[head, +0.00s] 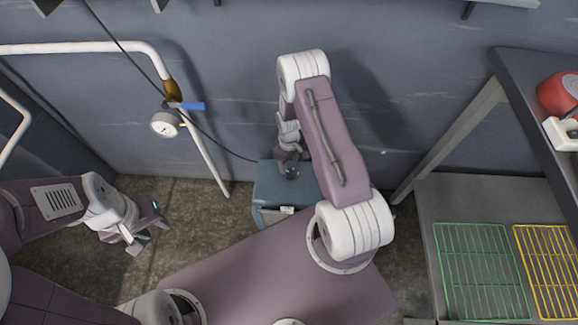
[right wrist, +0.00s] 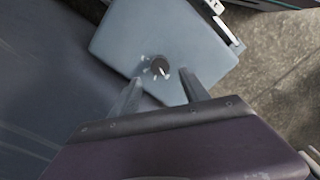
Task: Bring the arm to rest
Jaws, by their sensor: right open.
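My right arm reaches forward and bends down in the head view. Its gripper (head: 291,160) hangs over a blue-grey box on the floor (head: 270,188). In the right wrist view my right gripper (right wrist: 163,88) has its two fingers apart with nothing between them. The lid of the box (right wrist: 130,40) lies beyond the fingertips, with a small dark knob at its middle. I cannot tell the gap between fingers and lid. My left gripper (head: 148,236) is low at the left above the floor; its jaw opening is too small to judge, and I see nothing held.
At the right a grey bench (head: 436,190) carries a green wire rack (head: 480,270) and a yellow wire rack (head: 550,270). A red pot (head: 560,92) stands on a higher dark shelf. A white pipe (head: 208,160) with a gauge (head: 165,124) runs along the back wall.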

